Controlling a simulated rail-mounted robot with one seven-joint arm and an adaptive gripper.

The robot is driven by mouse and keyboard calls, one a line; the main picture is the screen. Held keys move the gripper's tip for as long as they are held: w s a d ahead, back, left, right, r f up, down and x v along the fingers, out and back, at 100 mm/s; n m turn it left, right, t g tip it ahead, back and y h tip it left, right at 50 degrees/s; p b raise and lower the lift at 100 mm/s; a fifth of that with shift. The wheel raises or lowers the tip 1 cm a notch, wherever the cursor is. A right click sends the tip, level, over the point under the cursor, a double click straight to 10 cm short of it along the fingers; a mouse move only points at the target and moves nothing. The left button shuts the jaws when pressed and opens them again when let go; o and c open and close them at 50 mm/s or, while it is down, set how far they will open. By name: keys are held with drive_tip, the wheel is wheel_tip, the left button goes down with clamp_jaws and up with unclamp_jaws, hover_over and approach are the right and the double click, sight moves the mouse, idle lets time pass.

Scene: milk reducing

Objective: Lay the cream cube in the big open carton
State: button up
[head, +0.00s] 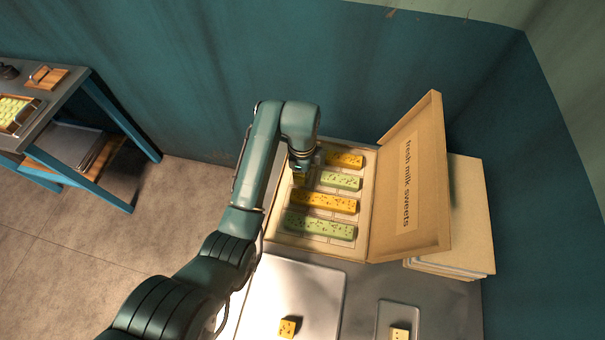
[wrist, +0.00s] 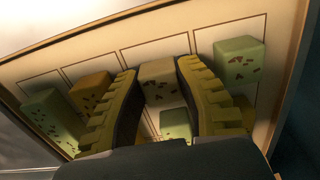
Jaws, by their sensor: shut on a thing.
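The big open carton (head: 372,190) stands on the metal table, its lid (head: 415,180) raised on the right. Its compartments hold yellow (head: 325,203) and green (head: 320,226) speckled bars. My gripper (head: 300,176) reaches down into the carton's far left part. In the wrist view, the cream cube (wrist: 158,82), with brown spots, is between the two fingers, and my gripper is shut on it. A green piece (wrist: 175,123) shows below the cube, partly hidden. Whether the cube touches the carton floor I cannot tell. In the head view my gripper hides the cube.
A large metal tray (head: 310,285) with a yellow cube (head: 288,328) lies in front of the carton. A small tray (head: 398,311) holds another cube (head: 400,334). Flat cartons (head: 468,215) are stacked at the right. A blue side table (head: 105,105) stands at the left.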

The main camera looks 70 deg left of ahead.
drive_tip(key=shift+a+r, duration=0.1)
drive_tip(key=shift+r, duration=0.05)
drive_tip(key=o, duration=1)
wheel_tip(320, 180, up, 12)
drive_tip(key=p, duration=0.9)
drive_tip(key=shift+w, duration=0.15)
